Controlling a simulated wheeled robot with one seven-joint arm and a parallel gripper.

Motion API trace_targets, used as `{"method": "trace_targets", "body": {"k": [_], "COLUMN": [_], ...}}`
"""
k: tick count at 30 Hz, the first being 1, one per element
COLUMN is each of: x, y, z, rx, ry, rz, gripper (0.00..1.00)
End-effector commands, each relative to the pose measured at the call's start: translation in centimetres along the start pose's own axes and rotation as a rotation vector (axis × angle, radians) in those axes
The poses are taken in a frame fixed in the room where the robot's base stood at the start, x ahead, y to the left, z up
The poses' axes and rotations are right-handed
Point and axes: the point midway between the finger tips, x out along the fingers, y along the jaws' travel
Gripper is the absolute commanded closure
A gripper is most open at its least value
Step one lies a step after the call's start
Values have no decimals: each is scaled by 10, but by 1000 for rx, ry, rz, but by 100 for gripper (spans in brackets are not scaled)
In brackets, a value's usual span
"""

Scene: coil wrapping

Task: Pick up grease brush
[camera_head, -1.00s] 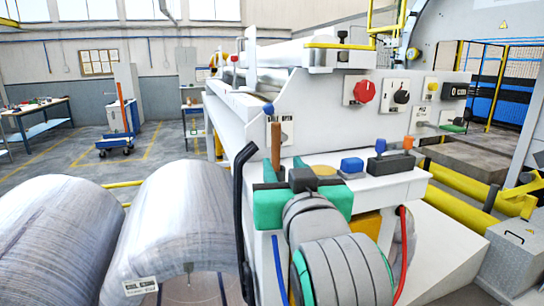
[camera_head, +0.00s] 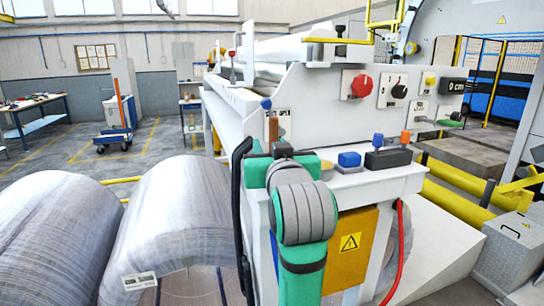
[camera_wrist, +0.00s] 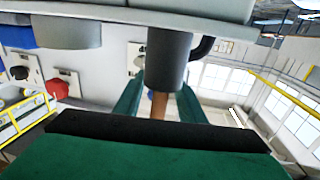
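The grease brush shows as a brown wooden handle (camera_head: 273,128) standing upright at the left end of the white machine's ledge. In the wrist view its handle (camera_wrist: 158,104) runs out of a dark cylindrical holder (camera_wrist: 168,60). My gripper (camera_head: 271,147) is at the handle, its green and black body hiding the lower part in the head view. In the wrist view the green fingers of my gripper (camera_wrist: 159,100) stand on both sides of the handle, with gaps showing. The gripper looks open. The bristles are hidden.
The white ledge (camera_head: 375,181) also carries a blue block (camera_head: 349,160) and a dark box with buttons (camera_head: 388,158) right of my gripper. A control panel with a red knob (camera_head: 360,86) rises behind. Large steel coils (camera_head: 182,220) lie left. A black hose (camera_head: 238,200) hangs close by.

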Motion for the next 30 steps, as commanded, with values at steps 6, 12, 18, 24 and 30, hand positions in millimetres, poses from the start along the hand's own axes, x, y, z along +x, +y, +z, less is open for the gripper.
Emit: {"method": "trace_targets", "body": {"k": [6, 12, 18, 24, 30], "x": [2, 2, 3, 2, 2], "y": [0, 0, -6, -4, -2], "z": [0, 0, 0, -3, -18], "rx": [0, 0, 0, 0, -1], "ry": [0, 0, 0, 0, 3], "rz": [1, 0, -8, -6, -3], "gripper": [64, 100, 100, 100, 100]}}
